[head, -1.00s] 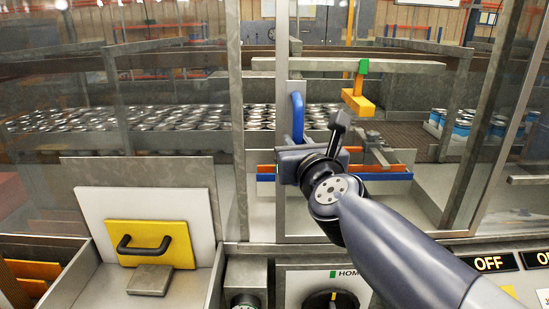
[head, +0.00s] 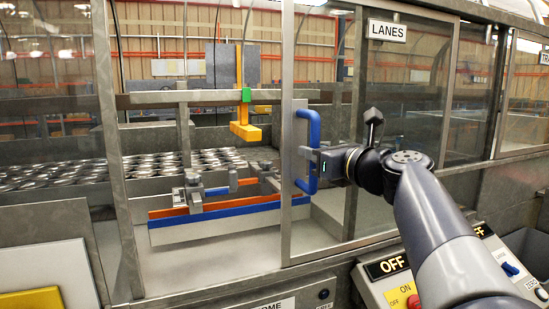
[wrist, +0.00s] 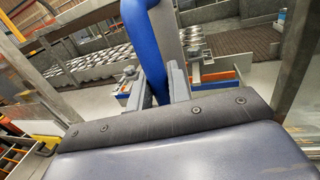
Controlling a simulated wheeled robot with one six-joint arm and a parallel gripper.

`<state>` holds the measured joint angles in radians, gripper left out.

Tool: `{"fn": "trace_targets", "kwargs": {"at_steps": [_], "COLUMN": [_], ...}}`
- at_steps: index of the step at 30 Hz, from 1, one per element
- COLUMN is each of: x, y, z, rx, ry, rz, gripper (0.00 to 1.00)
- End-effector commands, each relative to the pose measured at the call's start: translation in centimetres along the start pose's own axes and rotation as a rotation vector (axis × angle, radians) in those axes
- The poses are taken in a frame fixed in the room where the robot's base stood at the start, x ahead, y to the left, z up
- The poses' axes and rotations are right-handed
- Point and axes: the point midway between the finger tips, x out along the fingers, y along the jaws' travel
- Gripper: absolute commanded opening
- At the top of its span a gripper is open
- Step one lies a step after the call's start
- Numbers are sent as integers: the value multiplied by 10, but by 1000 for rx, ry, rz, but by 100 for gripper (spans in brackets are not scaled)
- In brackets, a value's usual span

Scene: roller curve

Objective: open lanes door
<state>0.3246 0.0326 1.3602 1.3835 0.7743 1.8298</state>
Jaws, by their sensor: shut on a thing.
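The lanes door is a clear sliding panel in a grey metal frame (head: 293,215), with a LANES sign (head: 388,31) at the upper right. It stands slid to the right, with a wide opening between its left edge and the grey post (head: 118,150). Its blue upright handle (head: 314,128) is near that left edge. My gripper (head: 310,168) comes from the right and is shut on the handle. In the wrist view the blue handle (wrist: 142,45) runs between the two grey fingers (wrist: 158,88).
Inside, many cans (head: 60,175) stand at the left, and an orange and blue guide rail (head: 225,207) crosses the opening. A yellow bracket (head: 245,130) hangs above it. An OFF control panel (head: 388,268) sits at the lower right, below my arm.

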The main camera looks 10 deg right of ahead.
Motion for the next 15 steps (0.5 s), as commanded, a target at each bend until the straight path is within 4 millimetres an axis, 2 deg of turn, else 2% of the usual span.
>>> {"fn": "trace_targets", "kwargs": {"at_steps": [1, 6, 10, 15], "x": [-3, -10, -15, -19], "y": [-17, -56, -79, -98], "z": [1, 2, 2, 1], "rx": [3, 3, 3, 2], "ry": [3, 3, 3, 1], "rz": [-9, -8, -6, -4], "gripper": [0, 0, 0, 0]}}
